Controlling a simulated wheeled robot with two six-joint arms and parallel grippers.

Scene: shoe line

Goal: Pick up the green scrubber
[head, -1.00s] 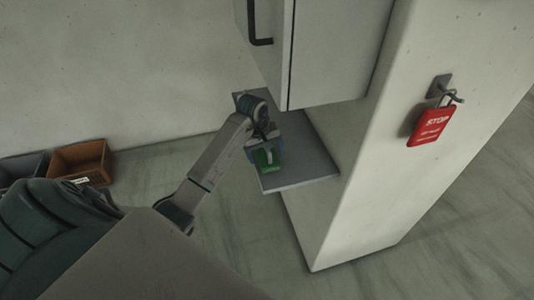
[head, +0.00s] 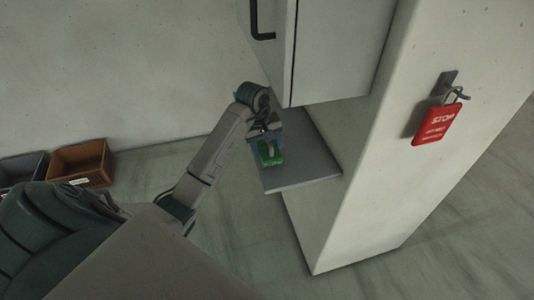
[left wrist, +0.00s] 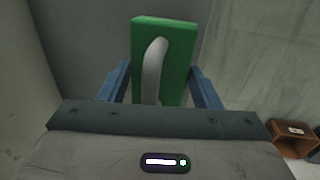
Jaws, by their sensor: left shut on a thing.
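The green scrubber (head: 270,154) is a green block with a pale curved handle. It is at the grey shelf (head: 302,177) below the cabinet; I cannot tell whether it touches the shelf. In the left wrist view the scrubber (left wrist: 178,70) stands between the two blue fingers. My left gripper (head: 266,143) is shut on the scrubber, with a finger at each side of it; it also shows in the left wrist view (left wrist: 162,88). My right gripper is not in view.
A cabinet (head: 340,50) with a dark handle hangs just above the shelf. A pale pillar (head: 375,180) stands to the right, with a red STOP tag (head: 437,124) on a hook. Orange (head: 83,163) and grey (head: 22,168) crates sit at the far left.

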